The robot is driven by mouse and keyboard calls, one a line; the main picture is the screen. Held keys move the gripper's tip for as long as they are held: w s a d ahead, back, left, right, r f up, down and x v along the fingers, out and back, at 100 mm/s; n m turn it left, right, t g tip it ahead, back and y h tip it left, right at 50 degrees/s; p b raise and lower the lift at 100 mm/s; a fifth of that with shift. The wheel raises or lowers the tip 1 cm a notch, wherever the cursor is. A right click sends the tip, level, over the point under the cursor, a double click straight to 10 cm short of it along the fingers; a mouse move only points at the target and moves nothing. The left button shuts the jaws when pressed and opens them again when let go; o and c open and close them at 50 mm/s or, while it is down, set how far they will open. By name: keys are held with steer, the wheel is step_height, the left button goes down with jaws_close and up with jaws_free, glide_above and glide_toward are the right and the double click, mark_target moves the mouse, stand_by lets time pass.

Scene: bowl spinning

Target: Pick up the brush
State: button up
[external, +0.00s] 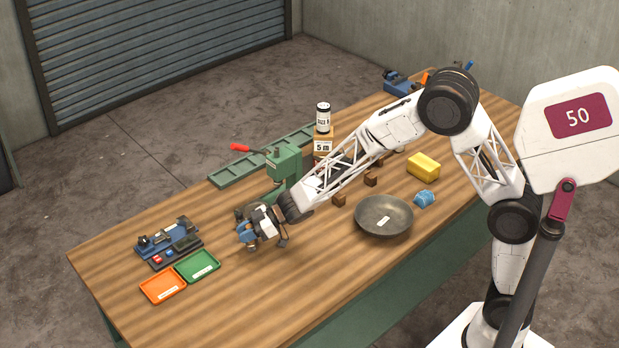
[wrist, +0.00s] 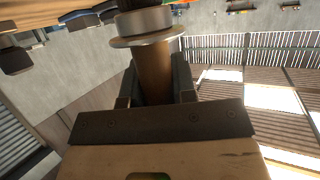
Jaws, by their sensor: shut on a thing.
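My gripper (external: 262,230) hangs over the left half of the wooden table, between the green press and the green tray. In the wrist view my gripper (wrist: 155,82) is shut on a brown, round wooden handle, which looks like the brush (wrist: 154,75). The handle widens to a flange, then a pale metal collar and a dark end at the top edge of the picture. The dark end is partly cut off. In the external view I cannot make out the brush clearly at my gripper.
An orange tray (external: 163,287), a green tray (external: 198,267) and a blue fixture (external: 165,238) stand left. A green press (external: 283,168) with a red handle stands behind my gripper. A dark bowl (external: 384,216), a yellow block (external: 423,166) and small wooden cubes lie right. The front-middle table is clear.

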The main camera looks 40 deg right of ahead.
steer(key=shift+r, duration=0.5)
steer(key=shift+s+d+r, duration=0.1)
steer(key=shift+s+r, duration=0.05)
steer(key=shift+r, duration=0.75)
steer(key=s+d, duration=0.4)
steer(key=s, duration=0.3)
steer(key=s+d+r, duration=0.1)
steer(key=s+d, duration=0.2)
steer(key=s, duration=0.3)
steer(key=shift+s+d+r, duration=0.2)
steer(key=shift+s+d, duration=0.15)
steer(key=shift+w+a, duration=0.1)
